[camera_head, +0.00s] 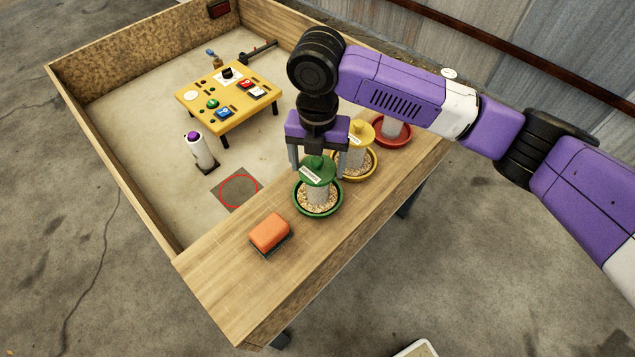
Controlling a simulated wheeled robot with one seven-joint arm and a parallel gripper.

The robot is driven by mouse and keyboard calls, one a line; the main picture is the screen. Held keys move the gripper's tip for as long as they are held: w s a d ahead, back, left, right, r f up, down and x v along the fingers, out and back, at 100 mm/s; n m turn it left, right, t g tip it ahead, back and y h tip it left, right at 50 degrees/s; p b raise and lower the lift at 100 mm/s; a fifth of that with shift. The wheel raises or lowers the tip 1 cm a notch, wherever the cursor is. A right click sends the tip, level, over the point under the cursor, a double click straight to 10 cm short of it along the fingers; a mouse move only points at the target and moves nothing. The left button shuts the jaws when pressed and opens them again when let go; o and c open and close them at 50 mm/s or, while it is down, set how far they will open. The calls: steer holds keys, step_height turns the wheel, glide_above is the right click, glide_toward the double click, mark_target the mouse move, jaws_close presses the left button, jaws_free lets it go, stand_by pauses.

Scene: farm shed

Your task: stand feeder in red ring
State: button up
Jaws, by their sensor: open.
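The red ring (239,175) is drawn around a dark round patch on a grey square on the pen floor, just inside the wooden ledge. A feeder with a green lid and green tray of grain (318,201) stands upright on the ledge. A yellow feeder (359,150) and a red feeder (392,129) stand behind it along the ledge. My gripper (317,165) points down at the green feeder's top, with open fingers on either side of its lid. Whether the fingers touch the lid cannot be told. My arm hides part of the yellow and red feeders.
An orange block (269,232) lies on a dark base on the ledge, near the green feeder. A white cylinder with a purple top (199,151) and a yellow panel table with buttons (231,97) stand inside the pen. Wooden walls (120,180) enclose the pen.

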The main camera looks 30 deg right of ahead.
mark_target(317, 194)
step_height(317, 194, down, 6)
steer(key=shift+r+p, duration=0.1)
steer(key=shift+p, duration=0.3)
steer(key=c, duration=1.5)
steer(key=shift+r, duration=0.1)
steer(key=shift+c, duration=0.2)
